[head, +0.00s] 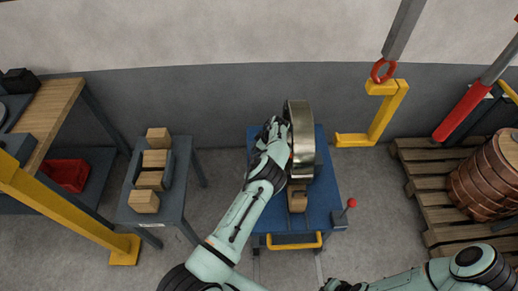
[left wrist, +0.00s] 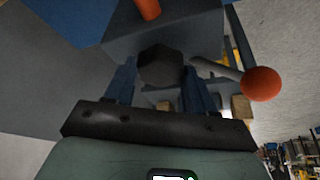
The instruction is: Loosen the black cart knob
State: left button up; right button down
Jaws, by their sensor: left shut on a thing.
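The black knob (left wrist: 160,66) is a dark faceted knob under a grey-blue part of the cart. My left gripper (left wrist: 158,82) has its two blue fingers on either side of the knob and is shut on it. In the head view my left gripper (head: 277,130) is at the left side of the blue cart (head: 328,195), beside the upright metal coil (head: 300,140). The knob is hidden there. My right forearm enters at the lower right; its gripper is out of the picture.
A red-ball lever (head: 350,204) stands at the cart's right, and also shows in the left wrist view (left wrist: 261,84). A wooden block (head: 297,198) and yellow handle (head: 292,243) are at the cart's front. A grey table (head: 180,214) stands left, a pallet (head: 425,190) right.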

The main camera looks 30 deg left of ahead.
pick_arm(q)
jog(key=shift+n, duration=0.6)
jog(key=o, duration=1)
jog(key=shift+o, duration=0.2)
jog(key=shift+g, duration=0.3)
jog(key=shift+m, duration=0.3)
